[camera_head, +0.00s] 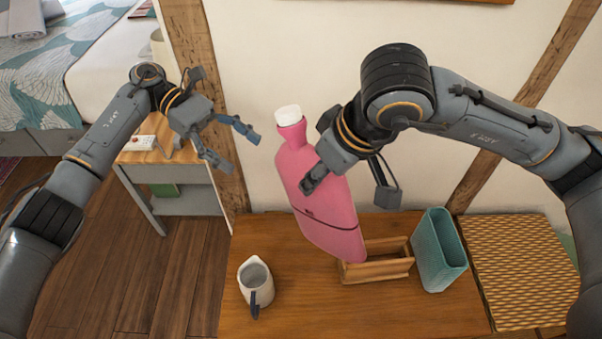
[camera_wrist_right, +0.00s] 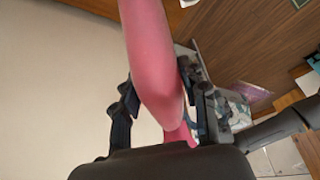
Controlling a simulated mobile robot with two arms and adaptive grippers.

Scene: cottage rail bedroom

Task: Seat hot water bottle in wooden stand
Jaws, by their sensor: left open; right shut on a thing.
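The pink hot water bottle (camera_head: 318,195) with a white cap is held by my right gripper (camera_head: 312,182), which is shut on its upper side. It leans, cap up and to the left, its bottom end in front of the left part of the wooden stand (camera_head: 385,268) in the head view. I cannot tell whether the bottom touches the stand. In the right wrist view the bottle (camera_wrist_right: 155,70) passes between the fingers (camera_wrist_right: 160,105). My left gripper (camera_head: 229,146) is open and empty, to the left of the bottle and apart from it.
A white jug (camera_head: 255,280) with a dark handle stands on the wooden table (camera_head: 330,310), left of the stand. A teal ribbed container (camera_head: 440,252) stands close to the stand's right. A woven surface (camera_head: 520,265) lies further right. The table's front middle is clear.

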